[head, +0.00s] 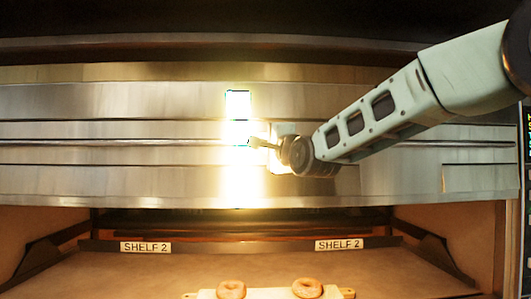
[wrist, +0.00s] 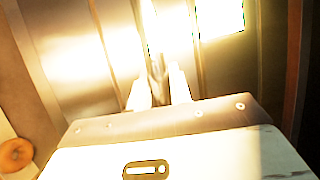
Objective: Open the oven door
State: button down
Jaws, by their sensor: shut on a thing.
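The oven door (head: 90,103) is a wide, shiny steel front panel across the head view, and it also shows in the wrist view (wrist: 70,55). A long thin handle bar (head: 120,142) runs along it horizontally. My gripper (head: 252,142) is at the middle of the bar, and its fingers (wrist: 158,90) show in the wrist view. It is shut on the bar, which passes between the fingers. Strong glare hides the exact contact. Below the panel, the oven chamber is in view, with a shelf board (head: 150,268) inside.
Two bagels (head: 231,289) (head: 307,287) lie on a pale board (head: 270,294) on the shelf. White "SHELF 2" labels (head: 145,247) (head: 339,245) mark the back strip. Dark brackets (head: 40,255) stand at the chamber sides. A dark display (head: 526,130) is at the right edge.

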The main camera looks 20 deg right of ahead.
jog(key=c, duration=1.3)
grip_release()
jog(key=shift+f, duration=0.1)
jog(key=p+v, duration=0.7)
jog(key=v, duration=1)
jog(key=shift+s, duration=0.25)
